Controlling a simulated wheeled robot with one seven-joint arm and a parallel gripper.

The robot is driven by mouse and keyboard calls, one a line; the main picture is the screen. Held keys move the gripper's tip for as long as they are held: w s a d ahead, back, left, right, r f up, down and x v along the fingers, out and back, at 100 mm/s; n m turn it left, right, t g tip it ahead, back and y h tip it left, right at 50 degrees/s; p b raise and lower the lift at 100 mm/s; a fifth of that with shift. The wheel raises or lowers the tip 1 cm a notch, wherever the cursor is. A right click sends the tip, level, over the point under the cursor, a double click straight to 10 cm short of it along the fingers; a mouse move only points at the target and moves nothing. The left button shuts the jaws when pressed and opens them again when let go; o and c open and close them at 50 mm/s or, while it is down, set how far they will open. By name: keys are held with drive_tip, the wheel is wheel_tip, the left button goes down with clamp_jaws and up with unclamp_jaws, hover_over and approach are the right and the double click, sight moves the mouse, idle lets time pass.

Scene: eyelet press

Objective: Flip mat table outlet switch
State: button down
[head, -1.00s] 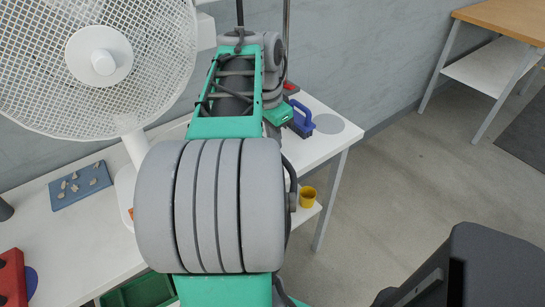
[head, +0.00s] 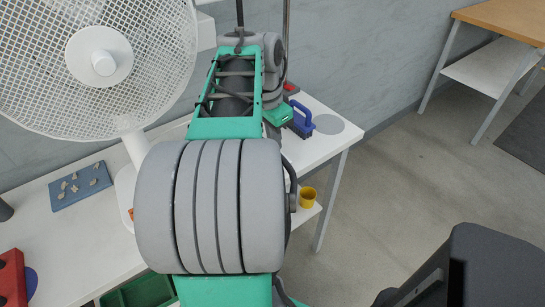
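The outlet switch does not show in the head view; I cannot make it out on the table or the wall. A blue mat (head: 80,186) with several small pale pieces lies on the white table (head: 70,238) at left. My green and grey arm crosses the middle of the view towards the wall and covers much of the table behind it. My gripper is not visible.
A white fan (head: 103,62) stands on the table left of my arm. A red block (head: 12,276) is at front left. A blue handled object (head: 301,121) is near the right end. A yellow cup (head: 308,198) and green crate (head: 140,291) are lower down. Open floor lies right.

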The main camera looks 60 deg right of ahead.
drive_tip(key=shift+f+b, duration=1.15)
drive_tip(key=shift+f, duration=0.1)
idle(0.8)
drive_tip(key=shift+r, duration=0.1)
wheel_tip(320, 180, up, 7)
drive_tip(key=p, duration=0.6)
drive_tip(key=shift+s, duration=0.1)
